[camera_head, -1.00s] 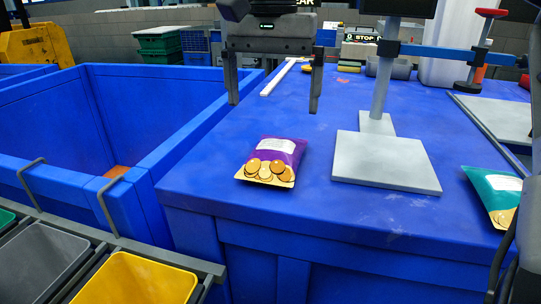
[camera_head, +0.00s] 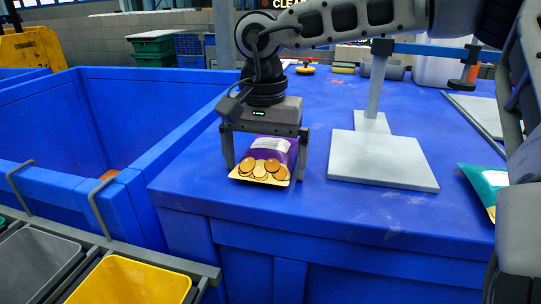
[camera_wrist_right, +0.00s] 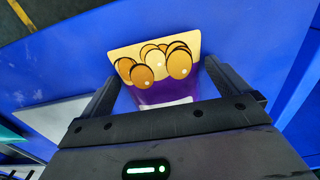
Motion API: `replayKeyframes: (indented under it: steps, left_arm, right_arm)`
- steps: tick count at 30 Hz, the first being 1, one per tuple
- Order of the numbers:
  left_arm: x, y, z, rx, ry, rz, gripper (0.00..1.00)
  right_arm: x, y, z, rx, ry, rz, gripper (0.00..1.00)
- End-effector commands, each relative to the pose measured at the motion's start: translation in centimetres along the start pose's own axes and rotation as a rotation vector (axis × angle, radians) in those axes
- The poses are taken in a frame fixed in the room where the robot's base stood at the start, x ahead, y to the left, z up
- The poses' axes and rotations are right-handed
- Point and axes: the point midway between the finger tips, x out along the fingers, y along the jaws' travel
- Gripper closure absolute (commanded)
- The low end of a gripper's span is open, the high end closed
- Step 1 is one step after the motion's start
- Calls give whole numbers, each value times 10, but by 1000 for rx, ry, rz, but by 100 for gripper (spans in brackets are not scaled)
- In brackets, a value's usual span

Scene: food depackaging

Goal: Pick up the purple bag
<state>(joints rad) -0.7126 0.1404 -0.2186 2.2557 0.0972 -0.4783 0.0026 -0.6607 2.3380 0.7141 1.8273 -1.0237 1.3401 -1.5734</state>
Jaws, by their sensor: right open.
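The purple bag (camera_head: 268,161) lies on the blue table near its front left corner. It has a white label and a yellow lower end with round biscuit pictures. My right gripper (camera_head: 264,169) is open, pointing down over the bag, with one finger on each side of it. The gripper body hides the bag's far end. In the right wrist view the bag (camera_wrist_right: 157,68) sits between the two open fingers (camera_wrist_right: 165,85), its biscuit end sticking out past them. I cannot tell whether the fingers touch it. My left gripper does not show.
A grey metal stand with a flat base plate (camera_head: 382,160) is right of the bag. A teal bag (camera_head: 487,183) lies at the right edge. A deep blue bin (camera_head: 135,194) adjoins the table on the left. Grey and yellow (camera_head: 130,282) tubs stand in front.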

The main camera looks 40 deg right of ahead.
Motion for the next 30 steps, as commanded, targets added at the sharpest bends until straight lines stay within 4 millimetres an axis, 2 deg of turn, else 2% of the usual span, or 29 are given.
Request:
replayKeyframes:
  steps: [3,4,7,8,15,19,30]
  left_arm:
    - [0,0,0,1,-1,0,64]
    - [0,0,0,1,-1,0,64]
    - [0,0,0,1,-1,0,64]
    - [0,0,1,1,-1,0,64]
    - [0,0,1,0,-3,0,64]
    - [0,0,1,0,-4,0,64]
    - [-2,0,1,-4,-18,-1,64]
  right_arm:
    - [0,0,0,0,0,0,0]
    - [0,0,0,0,0,0,6]
    - [0,0,0,0,0,0,33]
    - [0,0,0,0,0,0,37]
    - [-1,0,0,0,1,0,37]
    - [-11,0,0,-1,4,-2,37]
    - [-82,-1,0,-1,3,-1,37]
